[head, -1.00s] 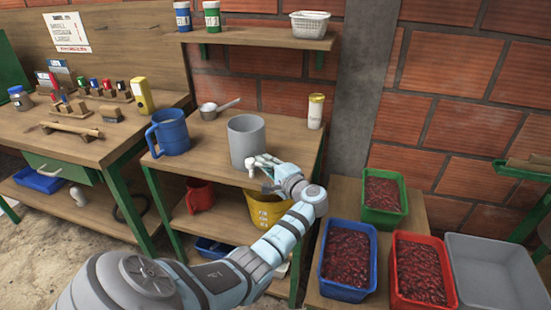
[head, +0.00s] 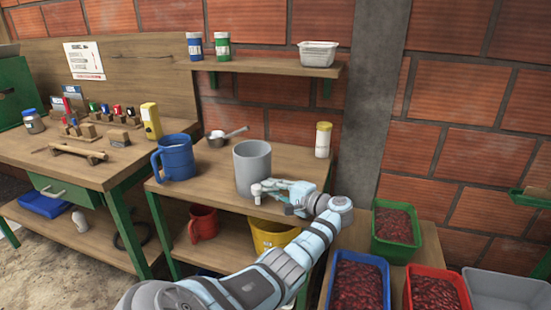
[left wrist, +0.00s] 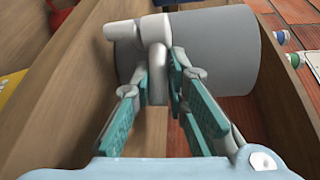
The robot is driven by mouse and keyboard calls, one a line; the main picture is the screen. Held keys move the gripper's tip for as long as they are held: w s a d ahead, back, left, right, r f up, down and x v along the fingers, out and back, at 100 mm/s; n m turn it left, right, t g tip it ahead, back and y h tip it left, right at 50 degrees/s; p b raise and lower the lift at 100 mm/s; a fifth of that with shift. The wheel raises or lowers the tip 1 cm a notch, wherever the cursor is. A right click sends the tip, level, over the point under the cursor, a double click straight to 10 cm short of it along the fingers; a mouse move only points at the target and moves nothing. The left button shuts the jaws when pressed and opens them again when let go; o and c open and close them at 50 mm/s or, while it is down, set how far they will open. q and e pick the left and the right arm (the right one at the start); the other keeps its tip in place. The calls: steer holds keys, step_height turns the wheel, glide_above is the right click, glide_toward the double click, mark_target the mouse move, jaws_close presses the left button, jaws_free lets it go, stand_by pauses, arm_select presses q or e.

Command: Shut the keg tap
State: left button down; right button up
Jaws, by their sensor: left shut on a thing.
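The keg is a plain grey cylinder (head: 252,165) on the wooden bench, and it fills the top of the left wrist view (left wrist: 220,55). Its pale tap (head: 257,189) sticks out low on its front. In the left wrist view the tap (left wrist: 155,30) shows a spout toward the left and a short lever (left wrist: 157,88) pointing toward me. My left gripper (head: 272,191) is at the tap, its teal-padded fingers (left wrist: 158,80) shut on the lever, one on each side. The lever's exact turn is hard to tell. My right gripper is out of view.
A blue jug (head: 177,160) stands left of the keg, with a metal scoop (head: 222,137) behind. A pale jar (head: 323,140) stands behind right. A yellow bucket (head: 270,236) and red jug (head: 203,223) sit below. Crates of red cherries (head: 356,285) stand at lower right.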

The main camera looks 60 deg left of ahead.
arm_select(q)
steer(key=c, duration=1.9)
jaws_free()
steer(key=shift+f, duration=0.1)
steer(key=o, duration=0.3)
steer(key=shift+a+f, duration=0.1)
steer(key=shift+a, duration=0.05)
steer(key=v, duration=1.2)
